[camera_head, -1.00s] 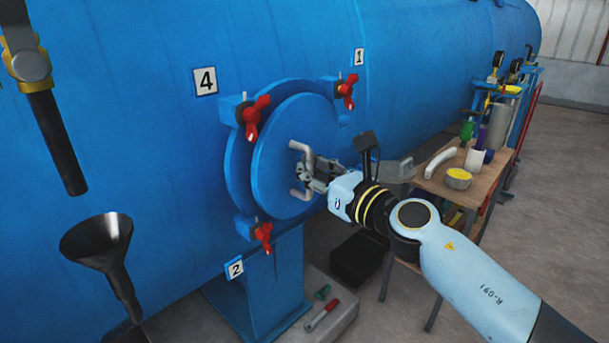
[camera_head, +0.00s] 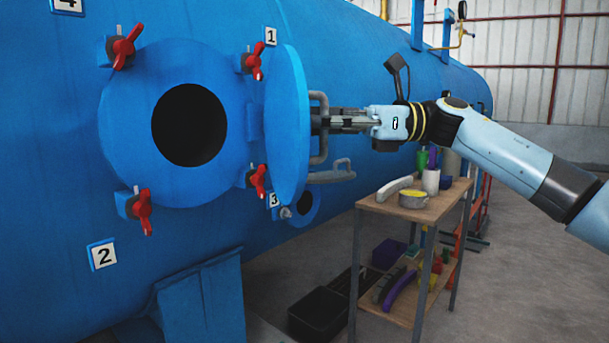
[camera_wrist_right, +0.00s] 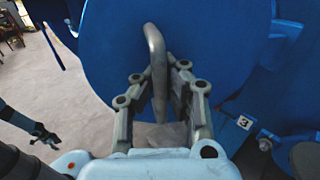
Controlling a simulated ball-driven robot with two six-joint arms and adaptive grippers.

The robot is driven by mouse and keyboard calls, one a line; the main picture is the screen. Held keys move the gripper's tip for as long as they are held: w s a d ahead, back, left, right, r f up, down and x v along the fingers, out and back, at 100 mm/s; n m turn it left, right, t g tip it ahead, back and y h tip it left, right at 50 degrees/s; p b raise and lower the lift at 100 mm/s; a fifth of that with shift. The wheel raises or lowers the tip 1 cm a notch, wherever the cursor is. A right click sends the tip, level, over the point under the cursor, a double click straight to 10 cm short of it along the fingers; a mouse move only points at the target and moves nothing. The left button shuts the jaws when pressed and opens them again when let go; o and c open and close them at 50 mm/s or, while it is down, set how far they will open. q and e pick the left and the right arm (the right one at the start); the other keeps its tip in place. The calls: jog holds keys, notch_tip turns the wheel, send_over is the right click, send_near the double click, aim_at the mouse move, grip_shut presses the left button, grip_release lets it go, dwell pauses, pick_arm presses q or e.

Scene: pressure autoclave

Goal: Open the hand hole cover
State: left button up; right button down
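The blue round hand hole cover (camera_head: 287,125) stands swung out to the right of its opening, seen nearly edge-on. The dark opening (camera_head: 189,125) in the blue flange is uncovered. My right gripper (camera_head: 322,121) is at the grey U-shaped handle (camera_head: 320,150) on the cover's outer face. The contact itself is partly hidden. My left gripper (camera_wrist_right: 44,142) shows small at the left of the wrist view, its fingers apart and empty.
Red wing clamps (camera_head: 124,46) surround the flange, clear of the opening. A wooden table (camera_head: 430,200) with several items stands to the right. A black box (camera_head: 318,312) is on the floor.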

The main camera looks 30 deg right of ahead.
pick_arm(q)
jog(key=w+a+f+b, duration=0.2)
jog(key=w+f+b, duration=0.2)
jog(key=w+b, duration=0.1)
jog(key=shift+a+f+b, duration=0.15)
jog(key=shift+f+b, duration=0.1)
jog(key=shift+b, duration=0.25)
pick_arm(e)
jog(key=w+d+n+g, duration=0.1)
jog(key=w+d, duration=0.1)
jog(key=d, duration=0.5)
jog(key=shift+d+g+y, duration=0.4)
jog(key=c, duration=2)
grip_release()
jog(key=shift+f, duration=0.15)
jog(key=shift+c, duration=0.2)
jog(key=o, duration=0.4)
jog(key=shift+s+d, duration=0.2)
jog(key=shift+s, duration=0.05)
jog(key=o, duration=0.3)
jog(key=shift+w+a, duration=0.1)
jog(key=v, duration=1.2)
